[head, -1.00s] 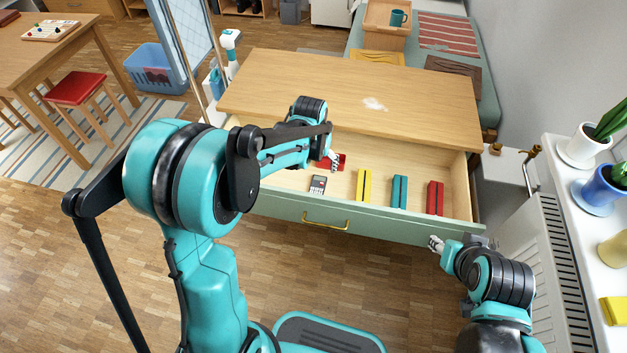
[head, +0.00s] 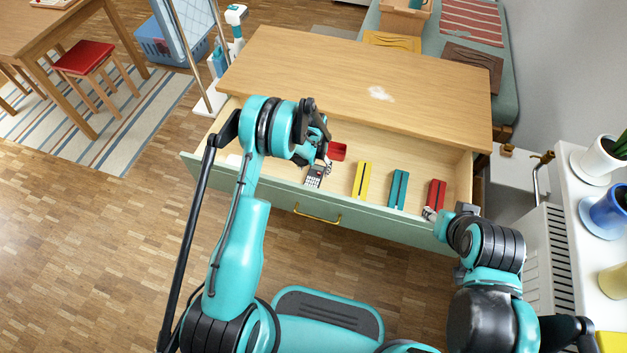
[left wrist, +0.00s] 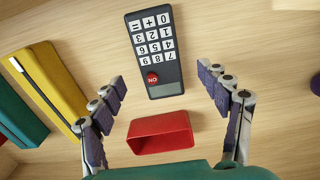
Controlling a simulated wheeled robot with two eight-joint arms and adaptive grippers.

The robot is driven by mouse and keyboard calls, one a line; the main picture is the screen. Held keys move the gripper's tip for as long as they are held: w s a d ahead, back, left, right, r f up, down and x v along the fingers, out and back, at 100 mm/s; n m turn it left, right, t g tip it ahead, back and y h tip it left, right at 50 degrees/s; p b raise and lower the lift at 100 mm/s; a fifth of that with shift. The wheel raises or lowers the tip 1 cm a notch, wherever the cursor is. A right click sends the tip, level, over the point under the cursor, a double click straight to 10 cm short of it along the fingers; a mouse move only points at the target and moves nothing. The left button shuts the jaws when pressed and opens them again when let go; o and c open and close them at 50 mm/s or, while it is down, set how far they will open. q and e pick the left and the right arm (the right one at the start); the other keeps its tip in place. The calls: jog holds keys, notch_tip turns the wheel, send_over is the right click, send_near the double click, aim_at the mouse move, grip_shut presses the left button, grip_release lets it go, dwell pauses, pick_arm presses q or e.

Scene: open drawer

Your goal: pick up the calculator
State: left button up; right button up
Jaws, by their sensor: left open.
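The calculator (head: 314,175), dark with white keys and a red ON button, lies in the open drawer (head: 340,225) near its front wall. My left gripper (head: 322,160) is above it and partly covers it in the head view. In the left wrist view the calculator (left wrist: 153,45) lies ahead of my open left gripper (left wrist: 161,78), its lower end between the two fingertips. Nothing is held there. My right gripper (head: 431,213) is at the drawer's front right, small in view; its jaws cannot be made out.
A small red open box (left wrist: 160,133) lies just behind the calculator. A yellow case (head: 361,180), a teal case (head: 398,189) and a red case (head: 436,194) lie to the right in the drawer. The wooden desktop (head: 330,80) overhangs the drawer's back.

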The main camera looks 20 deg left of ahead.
aim_at(314, 177)
pick_arm(q)
notch_tip(314, 177, down, 5)
jog(key=shift+s+r+b, duration=0.1)
jog(key=shift+r+b, duration=0.1)
jog(key=shift+b, duration=0.9)
jog(key=shift+r, duration=0.15)
jog(key=c, duration=1.3)
